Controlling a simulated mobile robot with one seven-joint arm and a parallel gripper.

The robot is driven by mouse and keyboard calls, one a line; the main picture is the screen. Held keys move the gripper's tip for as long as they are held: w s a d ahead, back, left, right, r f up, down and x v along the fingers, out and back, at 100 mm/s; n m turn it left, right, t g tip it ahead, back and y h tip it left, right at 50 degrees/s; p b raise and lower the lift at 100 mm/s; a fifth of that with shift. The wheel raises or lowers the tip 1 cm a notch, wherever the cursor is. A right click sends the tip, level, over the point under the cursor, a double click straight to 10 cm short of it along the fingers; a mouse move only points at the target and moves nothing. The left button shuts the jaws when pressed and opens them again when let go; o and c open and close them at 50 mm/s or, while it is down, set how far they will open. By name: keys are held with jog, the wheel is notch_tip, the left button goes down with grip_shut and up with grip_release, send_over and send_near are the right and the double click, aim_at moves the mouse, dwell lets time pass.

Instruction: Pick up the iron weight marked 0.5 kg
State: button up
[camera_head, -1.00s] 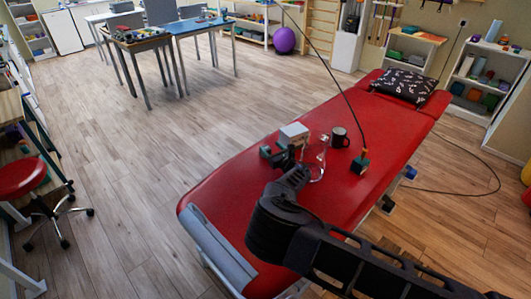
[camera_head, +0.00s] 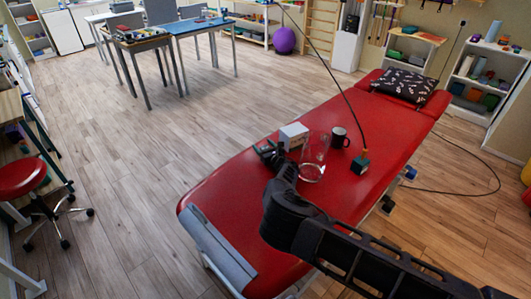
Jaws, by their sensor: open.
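My gripper (camera_head: 266,150) is open, low over the red treatment table (camera_head: 235,195), just left of a white box (camera_head: 293,135). I cannot make out an iron weight or any 0.5 kg marking. The dark shapes at the fingertips blend together, so a weight there could be hidden by my gripper. I cannot tell whether the fingers touch anything.
A clear glass jar (camera_head: 314,158) stands right of my gripper, close to my wrist. Behind it are a dark mug (camera_head: 339,138) and a small green block (camera_head: 360,162) at a black cable's end. A patterned pillow (camera_head: 403,86) lies at the far end.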

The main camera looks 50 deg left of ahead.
jog(key=shift+a, duration=0.1)
jog(key=shift+c, duration=0.2)
jog(key=c, duration=1.4)
jog(key=shift+r, duration=0.1)
